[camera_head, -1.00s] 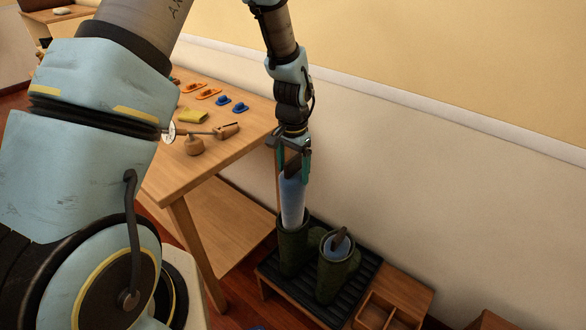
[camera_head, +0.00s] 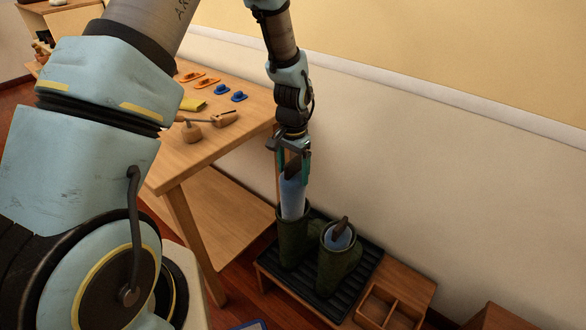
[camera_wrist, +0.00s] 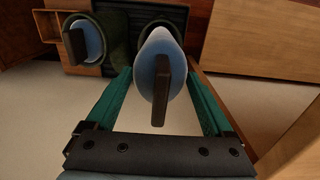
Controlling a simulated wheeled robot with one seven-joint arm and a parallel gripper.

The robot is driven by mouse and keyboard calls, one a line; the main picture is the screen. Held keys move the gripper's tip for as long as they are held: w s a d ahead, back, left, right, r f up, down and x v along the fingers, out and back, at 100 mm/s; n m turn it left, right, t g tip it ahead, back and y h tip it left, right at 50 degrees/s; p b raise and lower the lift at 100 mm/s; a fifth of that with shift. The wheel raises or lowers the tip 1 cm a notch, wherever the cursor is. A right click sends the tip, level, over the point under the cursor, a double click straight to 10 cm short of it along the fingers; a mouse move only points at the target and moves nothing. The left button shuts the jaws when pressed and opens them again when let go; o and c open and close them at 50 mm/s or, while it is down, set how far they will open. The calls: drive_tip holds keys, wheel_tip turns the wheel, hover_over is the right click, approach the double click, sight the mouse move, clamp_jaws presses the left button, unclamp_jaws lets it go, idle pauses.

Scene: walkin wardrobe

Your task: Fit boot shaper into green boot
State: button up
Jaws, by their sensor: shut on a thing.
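That boot's opening (camera_wrist: 155,27) is mostly hidden behind the shaper. The right green boot (camera_head: 336,268) holds another blue shaper (camera_head: 339,240) with a dark handle, sunk near its rim.
Both boots stand on a black ribbed tray (camera_head: 365,270) on a low wooden bench (camera_head: 412,293) with a divided compartment (camera_head: 390,309). A wooden table (camera_head: 225,140) with small items is at the left. The wall is close behind.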

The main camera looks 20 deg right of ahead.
drive_tip(key=shift+f, duration=0.5)
drive_tip(key=shift+f+b, duration=0.15)
drive_tip(key=shift+b, duration=0.2)
drive_tip(key=shift+f+b, duration=1.8)
drive_tip(key=shift+f, duration=1.15)
drive_tip(key=shift+f+b, duration=1.7)
drive_tip(key=shift+f, duration=1.15)
